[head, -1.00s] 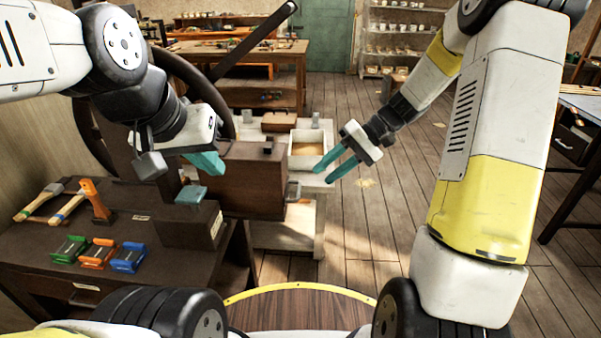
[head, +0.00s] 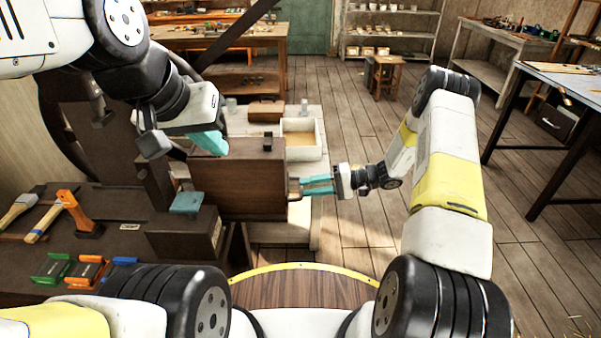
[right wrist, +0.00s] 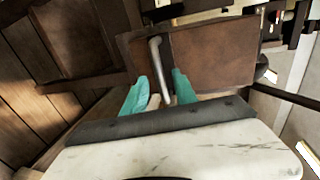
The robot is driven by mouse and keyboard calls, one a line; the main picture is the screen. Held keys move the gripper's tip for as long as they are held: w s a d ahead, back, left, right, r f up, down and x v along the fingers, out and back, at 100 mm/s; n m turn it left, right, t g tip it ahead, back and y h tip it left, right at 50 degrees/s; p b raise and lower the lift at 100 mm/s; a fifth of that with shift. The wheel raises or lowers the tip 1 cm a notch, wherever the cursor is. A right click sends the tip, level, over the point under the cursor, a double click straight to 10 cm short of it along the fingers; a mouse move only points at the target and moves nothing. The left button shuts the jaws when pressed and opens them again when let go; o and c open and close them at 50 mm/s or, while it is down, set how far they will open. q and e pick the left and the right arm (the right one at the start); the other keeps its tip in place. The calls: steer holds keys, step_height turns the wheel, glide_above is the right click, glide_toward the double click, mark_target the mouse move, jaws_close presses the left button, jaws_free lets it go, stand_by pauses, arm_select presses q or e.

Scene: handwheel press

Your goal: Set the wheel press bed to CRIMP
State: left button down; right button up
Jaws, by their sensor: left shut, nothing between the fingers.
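The press stands at the left in the head view, with a large dark handwheel (head: 52,118) partly hidden behind my left arm. A brown wooden box (head: 240,185) juts out to the right of the press frame. A metal handle (head: 293,187) is on its right side; the handle also shows in the right wrist view (right wrist: 156,62). My right gripper (head: 308,185) is at this handle, its teal fingers (right wrist: 158,95) apart on either side of the bar. I cannot tell whether they touch it. My left gripper (head: 215,145) is shut and empty near the box's upper left. No CRIMP marking is readable.
A dark bench (head: 105,245) at the left holds hammers and colored blocks. A teal-topped block (head: 187,202) stands in front of the press. A pale tray (head: 302,140) sits behind the box. The floor to the right is open up to a table (head: 545,82).

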mark_target(301, 189)
steer(key=shift+x, duration=1.6)
jaws_close()
